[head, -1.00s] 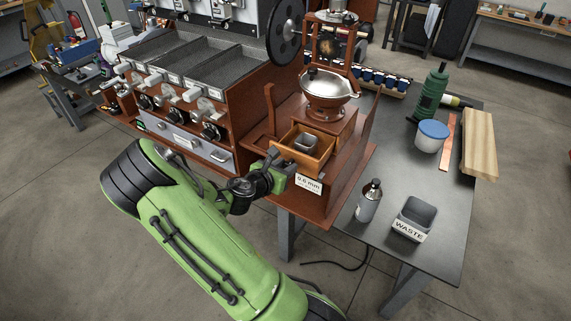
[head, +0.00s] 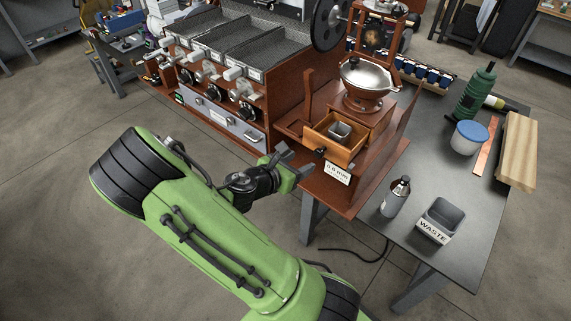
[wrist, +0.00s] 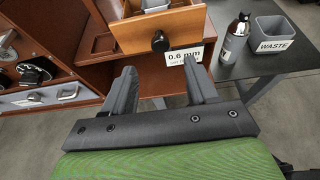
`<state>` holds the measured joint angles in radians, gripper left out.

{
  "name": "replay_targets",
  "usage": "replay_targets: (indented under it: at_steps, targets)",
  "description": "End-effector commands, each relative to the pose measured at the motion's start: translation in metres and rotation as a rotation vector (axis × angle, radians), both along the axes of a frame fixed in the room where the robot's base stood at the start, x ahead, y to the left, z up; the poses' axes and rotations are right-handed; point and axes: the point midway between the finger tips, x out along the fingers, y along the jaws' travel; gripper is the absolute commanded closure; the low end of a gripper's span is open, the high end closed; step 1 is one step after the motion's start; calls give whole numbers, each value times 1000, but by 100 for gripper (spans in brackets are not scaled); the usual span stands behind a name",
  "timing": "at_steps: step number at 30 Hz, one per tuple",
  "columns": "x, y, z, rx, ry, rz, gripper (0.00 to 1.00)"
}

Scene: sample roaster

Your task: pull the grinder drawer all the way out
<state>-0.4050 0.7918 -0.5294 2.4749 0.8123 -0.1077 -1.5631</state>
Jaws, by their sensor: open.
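The wooden grinder drawer (head: 333,143) stands pulled out of the grinder body (head: 364,117), with a small grey metal cup (head: 340,131) inside it. Its dark round knob (wrist: 161,42) faces me in the wrist view. The grinder has a silver bowl-shaped hopper (head: 365,77) on top. My gripper (head: 291,158) is open and empty, in front of the drawer and a little to its left in the head view. In the wrist view my two fingers (wrist: 162,80) are spread below the knob, apart from it. The drawer's inner end is hidden.
A label reading 0.6 mm (head: 337,173) is at the wooden base's front. A bottle (head: 395,197) and a grey WASTE bin (head: 440,221) stand on the dark table to the right. The roaster (head: 222,110) stands to the left.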

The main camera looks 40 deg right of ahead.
Motion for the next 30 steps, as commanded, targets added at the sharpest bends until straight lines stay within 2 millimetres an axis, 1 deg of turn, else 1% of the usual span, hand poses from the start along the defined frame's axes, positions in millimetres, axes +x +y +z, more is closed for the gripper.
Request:
replay_targets:
  at_steps: [1,3,6,9,12,26,28,30]
  targets:
    - [0,14,9,1,1,8,42]
    - [-1,30,15,1,0,8,42]
    - [-3,47,22,1,0,4,42]
    - [-5,56,25,0,-2,1,42]
    - [-6,59,25,-1,-1,-1,42]
    - [-6,58,24,0,-1,-1,42]
    - [-8,59,23,22,-22,-20,42]
    - [-13,63,21,109,-109,-88,42]
